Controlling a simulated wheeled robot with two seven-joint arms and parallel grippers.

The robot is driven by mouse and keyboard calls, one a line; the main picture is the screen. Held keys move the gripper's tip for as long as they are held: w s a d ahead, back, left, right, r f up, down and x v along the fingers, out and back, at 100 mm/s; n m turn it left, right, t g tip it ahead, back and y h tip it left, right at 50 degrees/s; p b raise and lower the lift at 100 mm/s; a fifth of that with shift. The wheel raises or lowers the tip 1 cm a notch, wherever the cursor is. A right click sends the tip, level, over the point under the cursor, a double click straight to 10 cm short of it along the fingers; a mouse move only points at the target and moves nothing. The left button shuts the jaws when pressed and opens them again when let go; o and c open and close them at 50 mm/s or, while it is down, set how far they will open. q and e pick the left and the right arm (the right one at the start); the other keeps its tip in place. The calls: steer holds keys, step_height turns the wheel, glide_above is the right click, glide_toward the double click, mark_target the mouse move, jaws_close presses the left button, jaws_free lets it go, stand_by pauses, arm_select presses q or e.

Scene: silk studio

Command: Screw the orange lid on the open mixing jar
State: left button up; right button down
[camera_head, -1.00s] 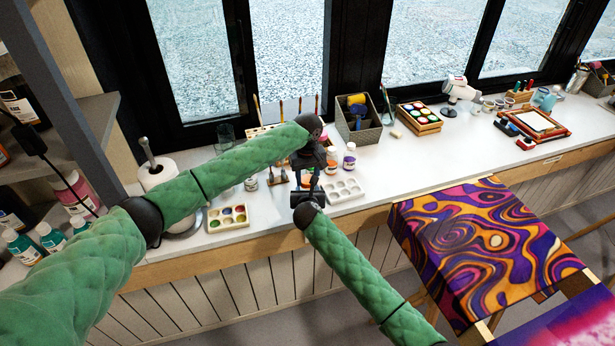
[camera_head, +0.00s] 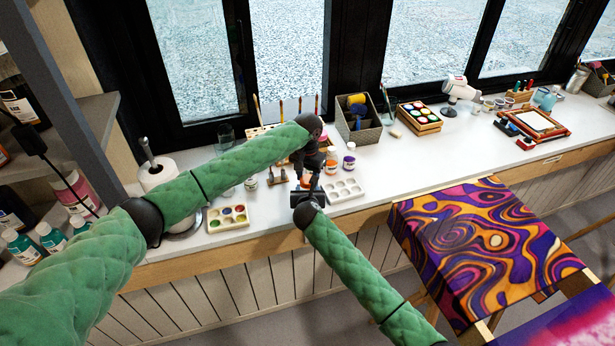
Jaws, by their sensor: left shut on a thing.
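My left gripper (camera_head: 309,172) comes in from the left and points down over the counter, shut on a small orange thing that looks like the orange lid (camera_head: 304,181). My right gripper (camera_head: 308,192) reaches up from below, directly under the left one, and the two almost meet. The open mixing jar cannot be made out; the grippers cover that spot. Whether the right fingers are closed on something is too small and dark to tell.
Right behind the grippers stand an orange-capped bottle (camera_head: 331,160) and a purple-capped bottle (camera_head: 349,158). A white palette (camera_head: 344,190) lies to the right, a paint tray (camera_head: 228,218) to the left. A grey basket (camera_head: 362,132) stands behind. The counter further right (camera_head: 440,150) has free room.

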arm_select(q)
steer(key=o, duration=1.1)
steer(key=shift+r, duration=0.1)
steer(key=shift+r, duration=2.15)
steer(key=shift+c, duration=0.5)
